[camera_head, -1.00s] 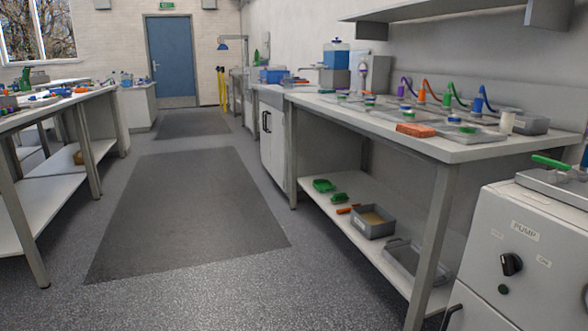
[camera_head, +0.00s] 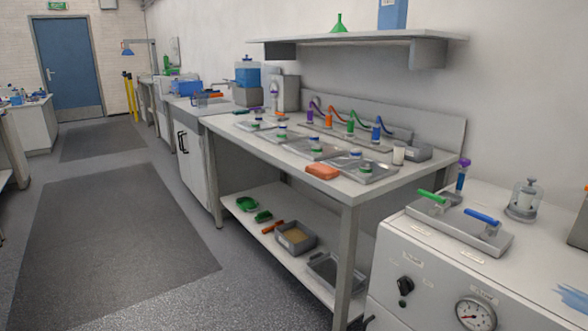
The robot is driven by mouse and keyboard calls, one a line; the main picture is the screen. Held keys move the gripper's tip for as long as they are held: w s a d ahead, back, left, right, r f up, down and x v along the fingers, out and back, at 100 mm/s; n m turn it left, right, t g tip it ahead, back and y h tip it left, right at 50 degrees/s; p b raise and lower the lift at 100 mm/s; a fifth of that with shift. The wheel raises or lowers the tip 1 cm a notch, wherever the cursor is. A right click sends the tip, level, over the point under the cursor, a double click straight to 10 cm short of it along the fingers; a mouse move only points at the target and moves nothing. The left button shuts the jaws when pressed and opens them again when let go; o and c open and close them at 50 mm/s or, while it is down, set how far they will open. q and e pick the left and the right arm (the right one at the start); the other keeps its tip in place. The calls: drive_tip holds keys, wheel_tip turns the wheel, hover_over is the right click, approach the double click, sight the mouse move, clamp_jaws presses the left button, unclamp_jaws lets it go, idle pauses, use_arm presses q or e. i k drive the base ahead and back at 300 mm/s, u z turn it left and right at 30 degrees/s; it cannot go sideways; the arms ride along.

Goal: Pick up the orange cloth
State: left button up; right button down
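The orange cloth (camera_head: 322,172) lies folded flat on the white bench top (camera_head: 268,156), near the bench's front right corner. It looks like a small orange block and sits just in front of a grey tray (camera_head: 364,171). Neither of my grippers shows in the head view. Nothing covers the cloth.
The bench also holds several grey trays with small jars, coloured posts with cables, and a white cup (camera_head: 398,155). A white pump cabinet (camera_head: 416,256) with green and blue handles stands at the right. A dark floor mat (camera_head: 115,235) at the left is clear.

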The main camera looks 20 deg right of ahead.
sight(325, 172)
drive_tip(key=u, duration=0.2)
drive_tip(key=i, duration=2.25)
drive_tip(key=z, duration=2.9)
